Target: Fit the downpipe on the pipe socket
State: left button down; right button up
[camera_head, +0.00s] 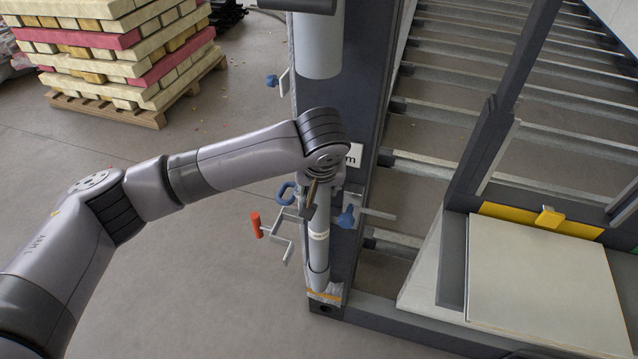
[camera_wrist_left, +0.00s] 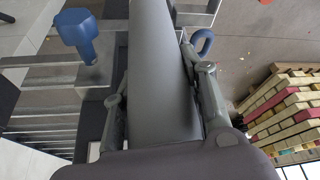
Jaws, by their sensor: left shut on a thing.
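The downpipe (camera_head: 319,248) is a grey tube with a pale label band, standing nearly upright beside the dark frame post. My left gripper (camera_head: 314,192) is around its upper part, largely hidden by my own wrist. In the left wrist view the grey downpipe (camera_wrist_left: 160,65) runs between the two fingers of the left gripper (camera_wrist_left: 160,100), which is shut on it. The lower end of the pipe is at the foot of the post, by a darker ring that looks like the pipe socket (camera_head: 319,279). I cannot tell whether the pipe is seated in it.
A wider grey pipe (camera_head: 319,45) hangs above on the post (camera_head: 364,90). Blue-knobbed clamps (camera_head: 347,217) and a crank with an orange handle (camera_head: 256,225) stick out near the downpipe. A pallet of bricks (camera_head: 120,50) stands far left. Floor (camera_head: 200,270) at left is clear.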

pick_arm(q)
jog(key=shift+f, duration=0.65)
jog(key=c, duration=0.9)
grip_release()
jog(key=shift+r, duration=0.1)
jog(key=v, duration=1.2)
